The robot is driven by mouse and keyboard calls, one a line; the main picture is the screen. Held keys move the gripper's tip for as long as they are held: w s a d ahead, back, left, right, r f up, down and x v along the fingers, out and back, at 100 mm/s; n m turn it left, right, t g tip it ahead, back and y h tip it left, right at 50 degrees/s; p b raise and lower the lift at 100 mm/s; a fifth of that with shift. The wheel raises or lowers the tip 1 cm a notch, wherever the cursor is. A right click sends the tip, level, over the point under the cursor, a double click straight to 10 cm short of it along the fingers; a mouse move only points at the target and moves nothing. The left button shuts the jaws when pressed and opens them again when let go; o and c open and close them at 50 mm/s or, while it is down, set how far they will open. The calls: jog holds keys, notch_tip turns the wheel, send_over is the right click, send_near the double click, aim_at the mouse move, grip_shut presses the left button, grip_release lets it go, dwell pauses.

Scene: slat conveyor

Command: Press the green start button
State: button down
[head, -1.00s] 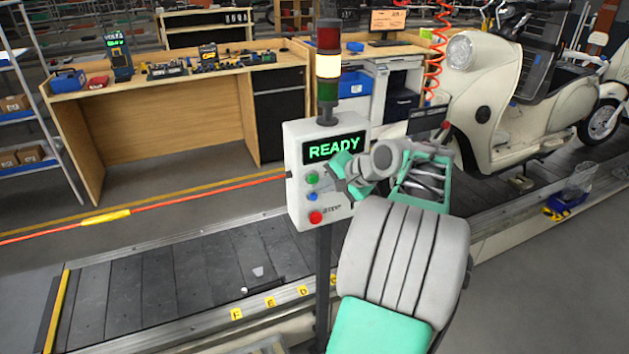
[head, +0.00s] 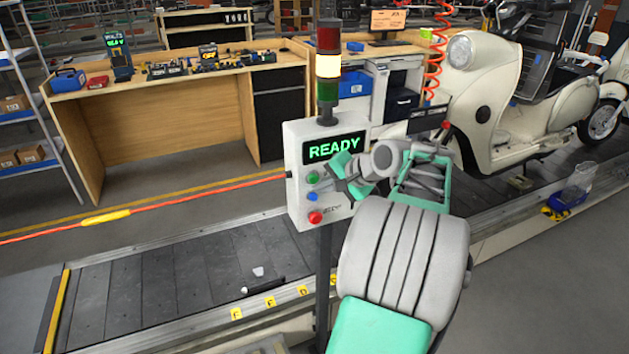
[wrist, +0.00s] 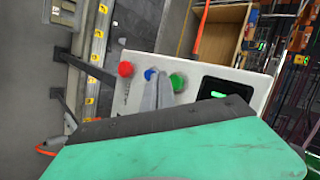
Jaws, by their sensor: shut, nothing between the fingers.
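The green start button (head: 313,177) is on the front of a white control box (head: 300,212) on a post, below a screen (head: 334,148) reading READY. A blue button (head: 312,196) and a red button (head: 316,217) sit below it. My gripper (head: 333,178) is shut and empty, just right of the green button in the head view. In the wrist view the shut fingers (wrist: 160,92) show between the blue button (wrist: 150,74) and the green button (wrist: 177,82), partly overlapping the green one. I cannot tell whether they touch the box.
A stack light (head: 328,65) stands on the box, its middle section lit white. The slat conveyor (head: 190,275) runs behind the post. A cream scooter (head: 490,110) stands on it at right. A wooden workbench (head: 150,130) is at the back.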

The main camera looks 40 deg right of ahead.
dwell(0.4)
jog(key=shift+w+d+p, duration=0.15)
jog(key=shift+w+p, duration=0.2)
jog(key=shift+w, duration=0.05)
